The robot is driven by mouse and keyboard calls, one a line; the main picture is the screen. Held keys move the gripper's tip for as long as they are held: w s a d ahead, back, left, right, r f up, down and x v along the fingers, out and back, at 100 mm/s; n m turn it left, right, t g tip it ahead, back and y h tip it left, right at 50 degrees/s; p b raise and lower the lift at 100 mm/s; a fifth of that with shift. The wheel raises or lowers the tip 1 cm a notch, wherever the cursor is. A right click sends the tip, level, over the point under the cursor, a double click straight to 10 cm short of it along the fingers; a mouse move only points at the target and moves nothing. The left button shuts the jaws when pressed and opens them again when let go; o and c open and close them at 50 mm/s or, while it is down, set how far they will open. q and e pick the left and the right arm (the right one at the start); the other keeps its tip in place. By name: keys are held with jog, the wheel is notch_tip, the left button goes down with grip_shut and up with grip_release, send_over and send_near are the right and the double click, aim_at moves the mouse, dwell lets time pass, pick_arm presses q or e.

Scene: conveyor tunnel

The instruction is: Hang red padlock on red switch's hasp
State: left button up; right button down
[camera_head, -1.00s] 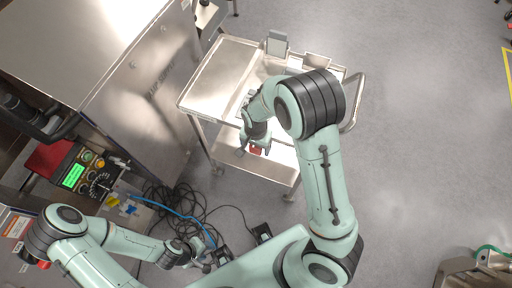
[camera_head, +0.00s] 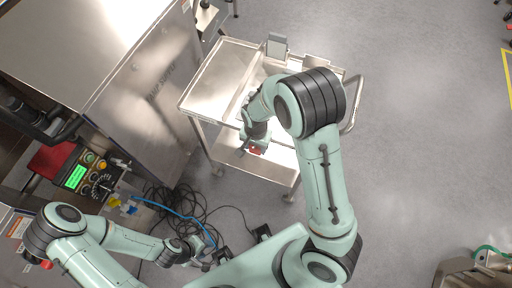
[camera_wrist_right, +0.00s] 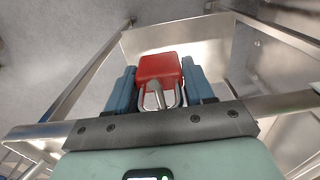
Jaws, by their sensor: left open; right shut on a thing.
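The red padlock (camera_wrist_right: 158,68) is held between the two blue fingers of my right gripper (camera_wrist_right: 160,88). Its metal shackle points back toward the gripper palm in the right wrist view. In the head view the padlock (camera_head: 257,151) shows as a small red patch at the end of my right gripper (camera_head: 251,148), over the cart's lower shelf. My left gripper (camera_head: 203,261) is open and low, near the cables on the floor. A small red part (camera_head: 46,264) shows at the lower left, partly behind my left arm; I cannot tell whether it is the red switch. No hasp can be made out.
A metal cart (camera_head: 215,80) stands ahead, with its upper tray under my right arm. A large steel housing (camera_head: 150,75) and a control panel (camera_head: 78,177) with a green screen are on the left. Cables (camera_head: 180,205) lie on the floor.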

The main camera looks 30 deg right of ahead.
jog(key=shift+r, duration=0.15)
jog(key=s+a, duration=0.4)
jog(key=a, duration=0.1)
jog(key=shift+p, duration=0.3)
dwell(0.7)
